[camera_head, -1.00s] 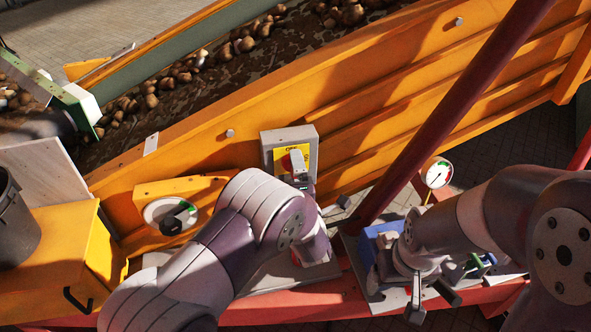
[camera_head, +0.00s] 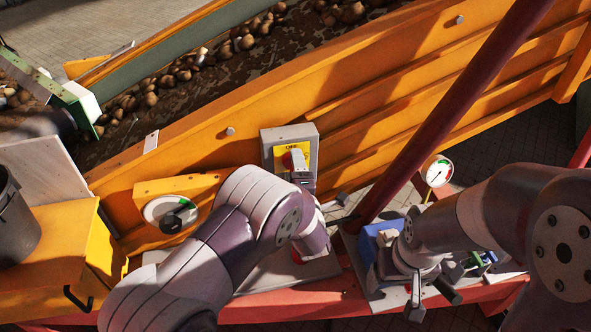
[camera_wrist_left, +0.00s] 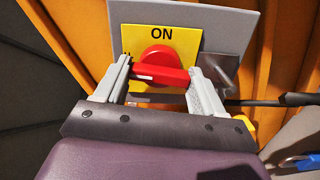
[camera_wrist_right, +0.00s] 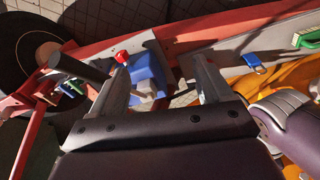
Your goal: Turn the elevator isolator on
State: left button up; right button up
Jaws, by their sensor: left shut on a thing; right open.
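The isolator is a grey box (camera_head: 306,134) with a yellow plate (camera_head: 282,149) and a red rotary knob (camera_head: 287,160), on the orange side wall. My left gripper (camera_head: 304,172) is at the knob and partly covers it. In the left wrist view the red knob (camera_wrist_left: 157,58) has its bar lying crosswise between the fingers of my left gripper (camera_wrist_left: 160,72), which are shut on it. The word ON shows on the plate above the knob in that view. My right gripper (camera_head: 431,300) is open and empty at the right; its spread fingers also show in the right wrist view (camera_wrist_right: 160,68).
A white dial with a dark knob (camera_head: 171,215) is left of the isolator. A red post (camera_head: 448,100) and a pressure gauge (camera_head: 438,173) stand to the right. Blue equipment (camera_head: 377,240) is beside my right gripper. A conveyor with potatoes (camera_head: 187,80) runs behind.

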pick_arm(q)
jog(key=m, duration=0.7)
jog(key=shift+r+g, duration=0.1)
jog(key=shift+g, duration=0.2)
jog(key=m+p, duration=0.1)
jog(key=m, duration=0.3)
jog(key=shift+m+y+p, duration=0.3)
jog(key=shift+y+p, duration=0.05)
jog(key=shift+y, duration=0.05)
jog(key=m+p, duration=0.1)
jog(key=m, duration=0.2)
jog(key=shift+m, duration=0.4)
jog(key=shift+g+y, duration=0.3)
jog(key=o, duration=1)
jog(key=shift+o, duration=0.2)
jog(key=shift+d, duration=0.1)
jog(key=f+v, duration=0.1)
jog(key=v, duration=1.1)
jog(key=shift+s+r+b, duration=0.35)
jog(key=shift+r, duration=0.15)
